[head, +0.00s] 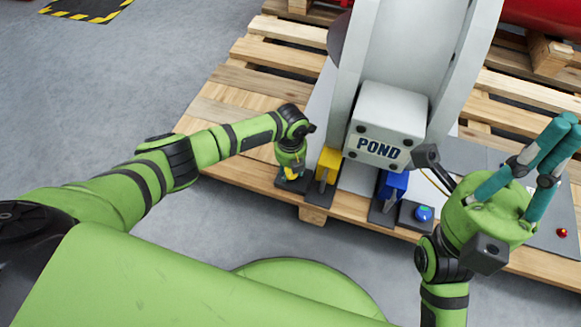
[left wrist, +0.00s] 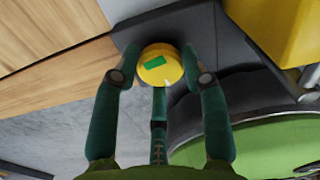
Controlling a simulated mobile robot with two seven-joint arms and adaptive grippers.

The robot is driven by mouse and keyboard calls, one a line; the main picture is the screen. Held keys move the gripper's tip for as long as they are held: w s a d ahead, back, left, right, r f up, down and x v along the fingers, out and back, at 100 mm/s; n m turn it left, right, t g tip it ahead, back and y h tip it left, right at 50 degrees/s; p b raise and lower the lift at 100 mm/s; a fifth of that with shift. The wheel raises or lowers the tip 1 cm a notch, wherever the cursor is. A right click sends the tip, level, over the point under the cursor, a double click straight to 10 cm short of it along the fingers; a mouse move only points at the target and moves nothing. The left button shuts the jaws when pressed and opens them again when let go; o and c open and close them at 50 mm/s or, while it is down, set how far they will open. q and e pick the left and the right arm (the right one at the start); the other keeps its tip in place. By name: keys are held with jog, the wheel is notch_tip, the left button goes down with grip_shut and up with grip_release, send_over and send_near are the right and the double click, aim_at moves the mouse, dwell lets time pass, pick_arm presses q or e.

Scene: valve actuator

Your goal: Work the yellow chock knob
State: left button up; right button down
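The yellow knob (left wrist: 160,66) is round, with a green mark on its face, and sits on a dark grey base (left wrist: 205,45) in the left wrist view. The fingers of my left gripper (left wrist: 160,72) stand around it, one on each side and one at the near side. They are very close to its rim; I cannot tell whether they press on it. In the head view my left gripper (head: 291,171) points down over the base at the pallet's front edge and mostly hides the knob. My right gripper (head: 525,165) is open and empty, fingers pointing up and right.
A yellow block (head: 328,161) stands just right of the knob. Further right are a blue block (head: 394,184) and a blue button (head: 424,213). The grey POND housing (head: 388,115) rises behind. A red button (head: 562,232) is at far right. The wooden pallet (head: 262,57) lies underneath.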

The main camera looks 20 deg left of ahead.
aim_at(290, 171)
pick_arm(q)
jog(key=o, duration=0.3)
jog(key=shift+w+a, duration=0.15)
jog(key=shift+a, duration=0.05)
jog(key=shift+d, duration=0.1)
notch_tip(290, 171, up, 12)
jog(key=shift+f, duration=0.1)
dwell(0.6)
